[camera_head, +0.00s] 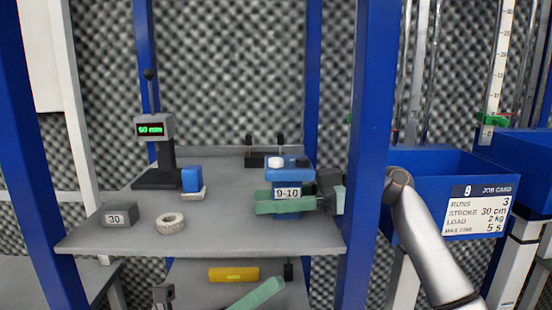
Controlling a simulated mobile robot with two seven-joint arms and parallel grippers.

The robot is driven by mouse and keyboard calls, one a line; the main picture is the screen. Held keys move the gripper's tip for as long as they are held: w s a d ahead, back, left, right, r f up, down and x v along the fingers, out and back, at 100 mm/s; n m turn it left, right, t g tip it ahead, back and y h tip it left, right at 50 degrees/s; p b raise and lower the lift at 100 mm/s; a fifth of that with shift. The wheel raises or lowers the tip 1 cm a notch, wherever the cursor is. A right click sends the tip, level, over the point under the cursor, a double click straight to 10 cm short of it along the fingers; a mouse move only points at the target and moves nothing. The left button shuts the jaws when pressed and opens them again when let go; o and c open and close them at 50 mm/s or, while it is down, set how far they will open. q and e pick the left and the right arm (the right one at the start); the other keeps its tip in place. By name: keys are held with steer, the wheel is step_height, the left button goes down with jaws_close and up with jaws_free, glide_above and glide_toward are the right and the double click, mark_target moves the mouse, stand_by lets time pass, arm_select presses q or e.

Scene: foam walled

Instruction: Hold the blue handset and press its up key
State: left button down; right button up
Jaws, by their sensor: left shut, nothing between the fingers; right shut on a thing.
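The blue handset (289,179) is above the right part of the grey shelf, roughly upright, with a label reading 9-10. My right gripper (262,203), with green fingers, reaches in from the right and is shut on the handset's lower part. My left gripper (276,286) is shut and empty at the bottom edge, below the shelf's front edge and the handset. Most of it is out of frame.
On the shelf (215,237) are a stand reading 60 mm (154,128), a blue block (191,179), a ring (170,223) and a grey 30 block (118,215). A yellow cylinder (233,274) lies below.

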arm_select(q)
steer(key=s+a+r+m+g+y, duration=0.3)
steer(key=s+a+r+m+g, duration=0.2)
steer(key=s+r+m+g, duration=0.5)
steer(key=s+a+r+m+g+y, duration=0.45)
steer(key=r+m+g, duration=0.2)
steer(key=m, duration=0.85)
steer(key=w+d+f+n+t+y, duration=0.1)
steer(key=w+d+n+t+y, duration=0.35)
steer(key=d, duration=0.75)
step_height(320, 180, up, 12)
steer(key=n+t+y, duration=1)
steer(key=n+t, duration=0.5)
steer(key=t, duration=0.3)
glide_above(276, 163)
steer(key=shift+a+r, duration=0.2)
steer(key=shift+a, duration=0.15)
steer(key=shift+f, duration=4.45)
